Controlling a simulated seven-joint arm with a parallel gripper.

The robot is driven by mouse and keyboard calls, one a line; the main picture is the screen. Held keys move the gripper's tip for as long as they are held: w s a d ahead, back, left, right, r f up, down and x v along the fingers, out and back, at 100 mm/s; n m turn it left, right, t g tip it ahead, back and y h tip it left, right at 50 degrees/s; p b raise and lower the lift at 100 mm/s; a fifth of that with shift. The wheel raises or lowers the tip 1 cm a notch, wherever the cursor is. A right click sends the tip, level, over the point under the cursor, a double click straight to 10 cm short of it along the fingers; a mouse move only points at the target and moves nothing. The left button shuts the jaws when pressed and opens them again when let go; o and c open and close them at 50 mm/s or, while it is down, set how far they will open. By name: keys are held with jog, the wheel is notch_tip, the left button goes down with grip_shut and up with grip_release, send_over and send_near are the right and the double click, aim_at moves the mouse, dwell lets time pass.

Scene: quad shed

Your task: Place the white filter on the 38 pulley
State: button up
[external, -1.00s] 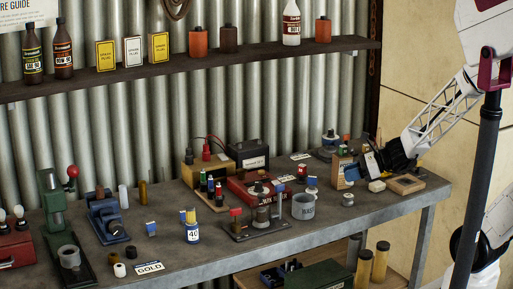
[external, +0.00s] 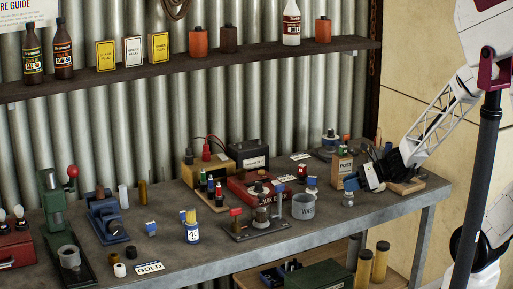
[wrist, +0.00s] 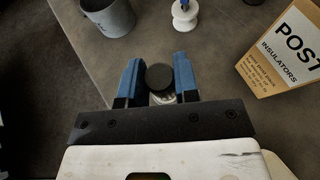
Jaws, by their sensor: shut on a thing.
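My gripper (wrist: 160,75) has its blue fingers on either side of a small round piece, which I take for the white filter (wrist: 161,98). It has a dark round top and a pale side. In the external view my gripper (external: 351,185) is low over the right part of the bench, and the pale piece (external: 348,200) stands at its fingertips, at bench level. A white spool-like piece with a blue top (wrist: 184,18) stands ahead in the wrist view, left of my gripper in the external view (external: 311,187). I can read no 38, so I cannot tell which thing is the 38 pulley.
The "POST INSULATORS" box (wrist: 288,48) stands close on the right in the wrist view. A grey mug (wrist: 108,16) is ahead to the left. A wooden tray (external: 407,187) lies by my wrist. Bare bench (external: 345,225) runs along the front edge.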

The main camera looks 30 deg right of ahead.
jog(key=shift+f, duration=0.1)
jog(key=o, duration=0.9)
jog(key=shift+r, duration=0.2)
jog(key=shift+d, duration=0.1)
jog(key=v, duration=1.1)
jog(key=shift+s+d+r, duration=0.15)
jog(key=shift+s+d, duration=0.1)
jog(key=shift+d, duration=0.05)
dwell(0.4)
